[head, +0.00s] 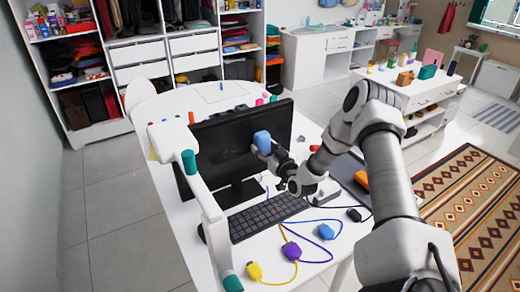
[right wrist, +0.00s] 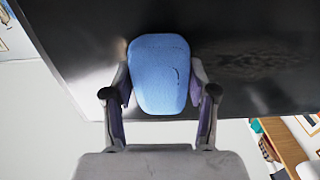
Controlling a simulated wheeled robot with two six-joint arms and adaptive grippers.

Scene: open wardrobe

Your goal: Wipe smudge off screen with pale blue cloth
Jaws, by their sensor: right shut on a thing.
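A black monitor screen (head: 222,143) stands on the white desk; it fills the top of the right wrist view (right wrist: 80,50). My right gripper (head: 270,148) is in front of the screen's right half, shut on the pale blue cloth (head: 262,139), a rounded pad. In the right wrist view the cloth (right wrist: 158,70) sits between both fingers, close to the screen; I cannot tell if it touches. A faint brownish smudge (right wrist: 252,62) shows on the screen right of the cloth. I cannot make it out in the head view. My left gripper is not in view.
A white lamp with teal joints (head: 203,195) rises left of the monitor. A keyboard (head: 265,215) lies before it. Cables with yellow (head: 254,271), purple (head: 291,251) and blue (head: 326,232) plugs lie on the front of the desk. An orange item (head: 361,180) is at right.

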